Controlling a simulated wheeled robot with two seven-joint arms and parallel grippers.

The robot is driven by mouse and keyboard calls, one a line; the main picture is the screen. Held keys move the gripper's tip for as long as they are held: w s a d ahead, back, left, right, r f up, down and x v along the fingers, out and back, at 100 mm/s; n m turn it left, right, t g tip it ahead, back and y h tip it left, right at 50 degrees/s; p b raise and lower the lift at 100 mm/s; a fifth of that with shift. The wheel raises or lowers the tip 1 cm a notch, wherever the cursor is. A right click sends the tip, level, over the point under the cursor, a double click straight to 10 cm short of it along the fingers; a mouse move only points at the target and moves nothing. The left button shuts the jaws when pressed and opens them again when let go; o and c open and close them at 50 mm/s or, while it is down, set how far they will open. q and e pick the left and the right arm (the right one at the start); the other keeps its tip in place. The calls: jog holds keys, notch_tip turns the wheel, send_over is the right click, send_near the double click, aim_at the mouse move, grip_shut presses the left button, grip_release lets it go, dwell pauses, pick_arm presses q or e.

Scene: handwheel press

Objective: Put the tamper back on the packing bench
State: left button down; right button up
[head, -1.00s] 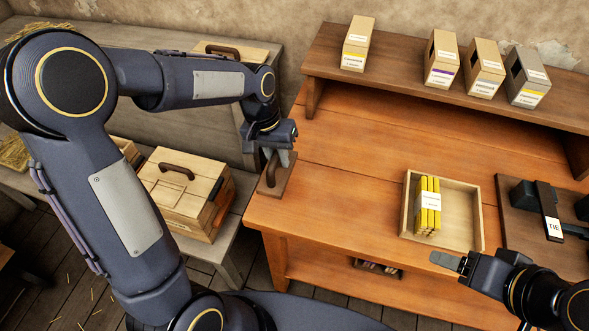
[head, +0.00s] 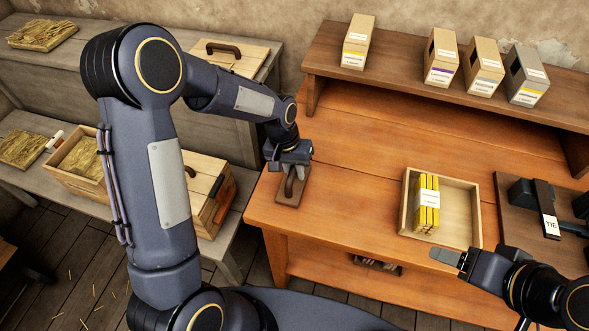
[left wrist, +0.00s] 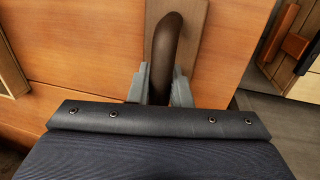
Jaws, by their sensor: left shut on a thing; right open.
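The tamper, a flat brown wooden block with a dark curved handle (head: 291,186), is at the left end of the orange packing bench (head: 345,205). My left gripper (head: 289,168) is shut on its handle. The left wrist view shows the two grey fingers (left wrist: 162,88) on either side of the handle (left wrist: 166,45), with the block's pale wood (left wrist: 193,35) behind it. The block appears to be over the bench top, but I cannot tell whether it touches. My right gripper (head: 447,257) is open and empty near the bench's front edge.
A shallow wooden tray (head: 462,210) with yellow bundles lies on the bench. A dark board with a TIE-labelled lever (head: 547,208) is at the right. Several cartons stand on the back shelf (head: 400,75). A lidded wooden box (head: 205,180) is on the grey bench at left. The bench's middle is clear.

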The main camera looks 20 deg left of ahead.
pick_arm(q)
jog(key=c, duration=1.3)
grip_release()
jog(key=shift+f, duration=0.1)
jog(key=shift+c, duration=0.2)
notch_tip(320, 180, up, 12)
jog(key=a+f, duration=0.1)
jog(key=a, duration=0.1)
jog(key=s+a+r+n+t+h, duration=0.1)
jog(key=s+a+r, duration=0.2)
jog(key=s+r, duration=0.15)
jog(key=s+a+r+t, duration=0.1)
jog(key=s+a+r, duration=0.2)
jog(key=s, duration=0.3)
jog(key=s+f+n+t, duration=0.1)
jog(key=s+f+t, duration=0.1)
jog(key=s, duration=1)
jog(key=shift+d+t+h, duration=0.2)
jog(key=shift+t+h, duration=0.1)
jog(key=shift+t, duration=0.5)
jog(key=shift+r, duration=0.1)
